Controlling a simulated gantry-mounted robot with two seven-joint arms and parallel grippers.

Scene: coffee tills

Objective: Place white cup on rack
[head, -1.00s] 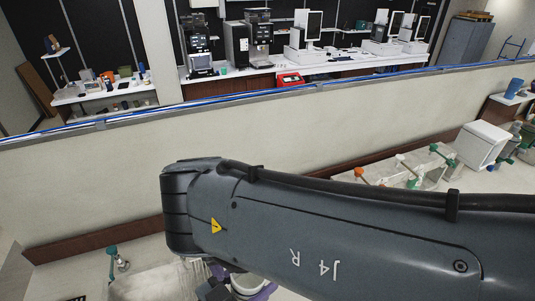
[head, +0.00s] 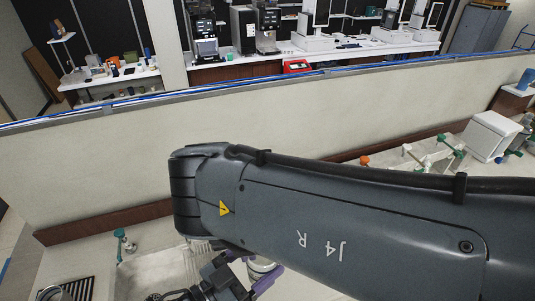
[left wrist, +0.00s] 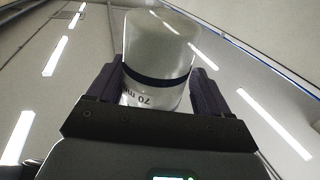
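A pale grey-white cylindrical cup with a dark band and "70 mm" lettering (left wrist: 158,60) stands between the purple-black fingers of my left gripper (left wrist: 150,88) in the left wrist view. The fingers touch both sides, so the gripper is shut on it. In the head view the same cup (head: 262,266) shows partly at the bottom, below my right arm, with the left gripper (head: 266,278) around it. A pale ribbed rack-like thing (head: 194,262) is partly visible left of the cup; I cannot tell whether it is the rack. My right gripper is not in view.
My right forearm crosses the lower middle and hides much of the sink area. A pale sink (head: 150,272) with a green-handled tap (head: 122,240) lies at lower left, beside a dark slatted grate (head: 76,289). A low wall (head: 100,160) stands behind. A white box (head: 490,137) is at right.

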